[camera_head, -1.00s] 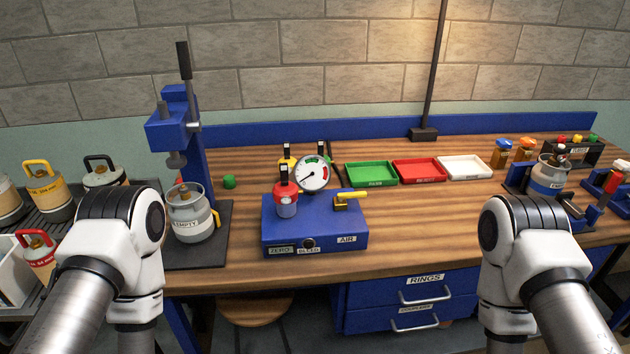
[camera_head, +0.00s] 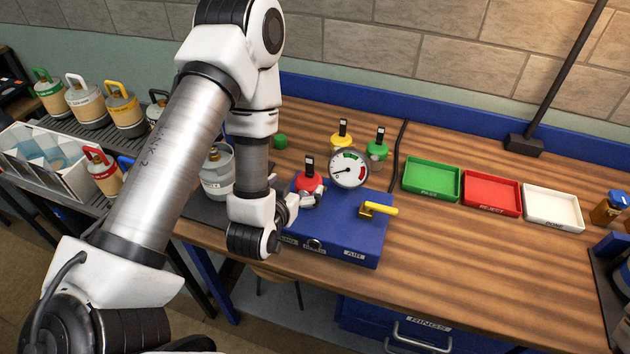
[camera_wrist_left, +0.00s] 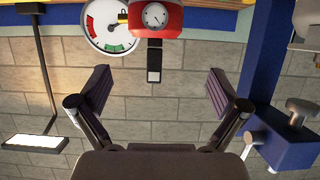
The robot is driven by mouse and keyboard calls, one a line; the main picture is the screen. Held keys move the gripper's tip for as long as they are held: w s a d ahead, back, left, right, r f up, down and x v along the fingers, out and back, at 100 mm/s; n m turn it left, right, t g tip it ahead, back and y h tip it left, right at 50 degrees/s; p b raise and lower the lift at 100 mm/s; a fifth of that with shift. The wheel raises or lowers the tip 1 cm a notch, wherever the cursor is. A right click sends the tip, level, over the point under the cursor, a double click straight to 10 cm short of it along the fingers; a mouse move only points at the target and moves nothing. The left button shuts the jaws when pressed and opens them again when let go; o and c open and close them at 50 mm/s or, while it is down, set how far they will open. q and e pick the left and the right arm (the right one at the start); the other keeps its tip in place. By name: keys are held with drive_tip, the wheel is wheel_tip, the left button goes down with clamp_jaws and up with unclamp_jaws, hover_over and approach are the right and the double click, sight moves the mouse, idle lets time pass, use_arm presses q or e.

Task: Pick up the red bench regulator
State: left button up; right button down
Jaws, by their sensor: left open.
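The red bench regulator (camera_head: 310,181) has a black tab on top and sits on the left part of the blue test box (camera_head: 362,228). My left gripper (camera_head: 306,198) is at its near left side in the head view, and its fingertips are partly hidden there. In the left wrist view, which is upside down, the gripper (camera_wrist_left: 157,92) has its fingers wide apart with nothing between them. There the red regulator (camera_wrist_left: 155,20), with a small dial, is at the top middle, ahead of the fingers. My right gripper is not seen.
A large white gauge (camera_head: 348,169) stands right beside the regulator. Yellow (camera_head: 341,144) and green (camera_head: 377,151) regulators stand behind. A yellow lever (camera_head: 380,209) is on the box. A grey cylinder (camera_head: 217,175) is at left. Green (camera_head: 431,180), red and white trays lie right.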

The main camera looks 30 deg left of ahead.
sight(309, 176)
use_arm(q)
drive_tip(key=w+f+b, duration=0.1)
drive_tip(key=b, duration=0.1)
drive_tip(key=w+f+b, duration=0.1)
drive_tip(key=w+b, duration=0.1)
drive_tip(key=shift+d, duration=0.15)
drive_tip(key=b, duration=0.4)
drive_tip(key=shift+w+a+f, duration=0.15)
drive_tip(key=shift+a+f, duration=0.2)
drive_tip(key=shift+w+a+r+p, duration=0.1)
drive_tip(key=shift+w+r+p, duration=0.4)
drive_tip(key=shift+p, duration=0.5)
drive_tip(key=x, duration=0.3)
drive_tip(key=shift+w+f, duration=0.1)
drive_tip(key=shift+f, duration=0.3)
drive_tip(key=shift+s+r, duration=0.1)
drive_tip(key=shift+s, duration=0.1)
drive_tip(key=shift+c, duration=1.3)
drive_tip(key=c, duration=1.3)
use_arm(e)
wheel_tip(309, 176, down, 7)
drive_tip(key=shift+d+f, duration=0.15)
use_arm(q)
drive_tip(key=shift+r, duration=0.1)
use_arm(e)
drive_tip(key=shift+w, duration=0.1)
